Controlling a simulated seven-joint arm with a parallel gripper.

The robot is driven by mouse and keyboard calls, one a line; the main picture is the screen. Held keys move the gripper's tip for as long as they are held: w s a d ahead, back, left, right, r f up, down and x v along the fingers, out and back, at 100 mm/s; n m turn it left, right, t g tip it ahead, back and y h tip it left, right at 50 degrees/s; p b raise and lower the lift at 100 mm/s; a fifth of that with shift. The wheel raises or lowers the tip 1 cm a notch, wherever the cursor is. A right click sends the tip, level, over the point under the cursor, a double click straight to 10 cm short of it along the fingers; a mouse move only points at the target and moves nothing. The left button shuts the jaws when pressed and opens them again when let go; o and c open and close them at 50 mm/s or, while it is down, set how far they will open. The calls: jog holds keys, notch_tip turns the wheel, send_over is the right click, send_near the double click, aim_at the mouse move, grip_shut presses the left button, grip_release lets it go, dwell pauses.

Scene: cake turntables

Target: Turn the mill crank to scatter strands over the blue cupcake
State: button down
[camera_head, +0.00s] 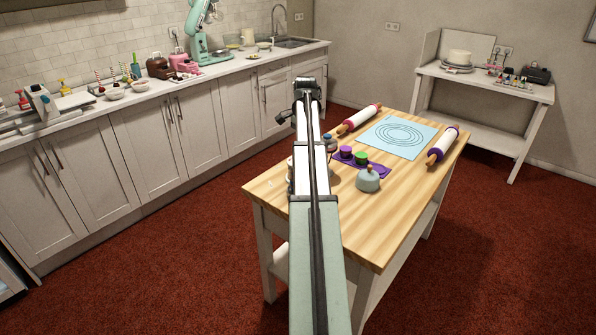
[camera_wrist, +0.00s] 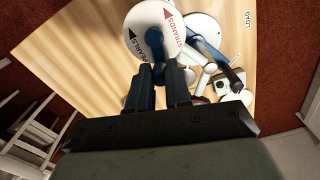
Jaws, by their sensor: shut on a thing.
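A white round dial (camera_wrist: 148,28) of the mill, marked STRANDS and PEARLS with arrows, fills the top middle of the wrist view. My gripper (camera_wrist: 162,72) is shut on a blue part in front of this dial, which looks like the mill crank. Its grip is partly hidden by the fingers. In the head view my arm hides the gripper and nearly all of the mill. The blue cupcake (camera_head: 328,138) shows partly beside my arm, near the purple mat (camera_head: 375,169).
A purple cupcake (camera_head: 346,152) and a green cupcake (camera_head: 361,158) stand on the mat. A pale domed pot (camera_head: 368,181) is in front of them. Two rolling pins (camera_head: 359,119) (camera_head: 442,146) flank a light-blue mat (camera_head: 422,137). The table's front right (camera_head: 385,225) is clear.

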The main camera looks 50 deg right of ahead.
jog(key=shift+w+a, duration=0.1)
jog(key=shift+a, duration=0.05)
jog(key=shift+w, duration=0.65)
jog(key=shift+w+a, duration=0.25)
jog(key=shift+w, duration=0.25)
jog(key=shift+a, duration=0.1)
